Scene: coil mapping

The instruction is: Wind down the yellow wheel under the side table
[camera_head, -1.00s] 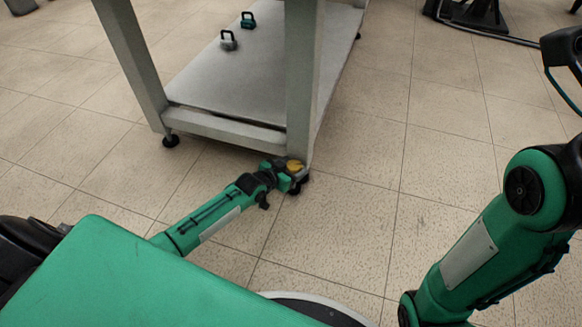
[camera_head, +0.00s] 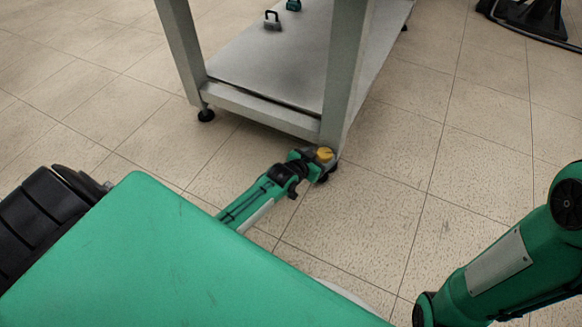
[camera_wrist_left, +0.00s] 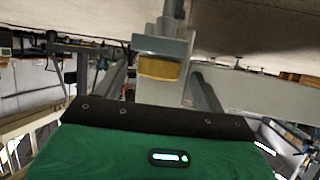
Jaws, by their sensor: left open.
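The yellow wheel (camera_head: 324,154) is at the foot of the side table's near leg, just above the floor. In the left wrist view the yellow wheel (camera_wrist_left: 160,69) shows as a yellow band under a grey bracket, straight ahead of the palm. My left gripper (camera_head: 313,158) reaches in low from the left, at the wheel. It is open, with a finger on either side of the wheel. I cannot tell whether the fingers touch it. The side table (camera_head: 262,108) has grey legs and a low shelf. My right gripper is outside the view.
Two small handled objects, one grey (camera_head: 272,20) and one teal (camera_head: 293,5), sit on the lower shelf. A dark foot (camera_head: 206,115) supports the other near leg. A black stand (camera_head: 535,15) is at the far right.

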